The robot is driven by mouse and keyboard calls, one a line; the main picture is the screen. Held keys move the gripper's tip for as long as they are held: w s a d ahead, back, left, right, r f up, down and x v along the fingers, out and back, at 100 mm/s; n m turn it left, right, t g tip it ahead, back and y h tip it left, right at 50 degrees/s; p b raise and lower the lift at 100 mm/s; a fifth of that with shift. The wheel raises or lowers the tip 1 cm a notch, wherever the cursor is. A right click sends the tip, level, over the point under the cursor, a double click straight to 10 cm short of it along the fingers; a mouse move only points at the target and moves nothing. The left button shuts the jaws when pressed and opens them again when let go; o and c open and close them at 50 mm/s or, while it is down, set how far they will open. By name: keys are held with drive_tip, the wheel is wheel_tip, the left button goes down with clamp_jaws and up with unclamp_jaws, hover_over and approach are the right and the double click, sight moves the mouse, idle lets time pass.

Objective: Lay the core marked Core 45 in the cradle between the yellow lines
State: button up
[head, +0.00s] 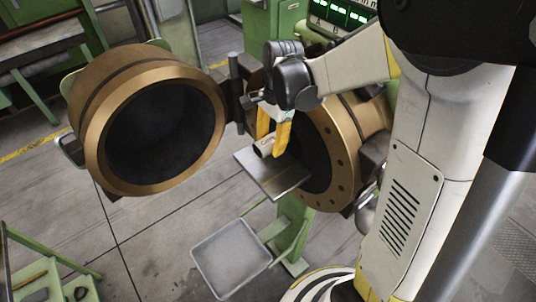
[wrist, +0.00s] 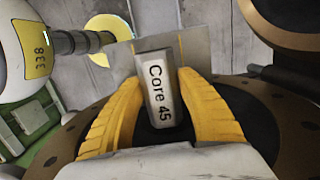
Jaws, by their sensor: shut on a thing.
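The core marked Core 45 (wrist: 158,88) is a grey block with a white label. It sits between the two yellow fingers of my gripper (wrist: 160,78) in the wrist view, label facing the camera. In the head view my gripper (head: 273,138) points down, shut on the core, of which only a small end (head: 264,148) shows. Beneath it is a flat grey metal plate (head: 281,187); the same plate (wrist: 198,48) lies behind the core in the wrist view, with thin yellow lines near the core. Whether the core touches the plate I cannot tell. No separate cradle shape is clear.
A large bronze ring (head: 92,125) with a dark opening stands at left, and a bolted bronze flange (head: 342,150) is close right of my gripper. A grey tray (head: 232,258) lies below on the floor. A green machine (head: 270,25) stands behind.

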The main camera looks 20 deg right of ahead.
sight(269, 164)
drive_tip(key=shift+f, duration=3.6)
drive_tip(key=shift+b, duration=0.3)
drive_tip(key=shift+f, duration=0.2)
drive_tip(key=o, duration=1.4)
drive_tip(key=shift+r, duration=0.1)
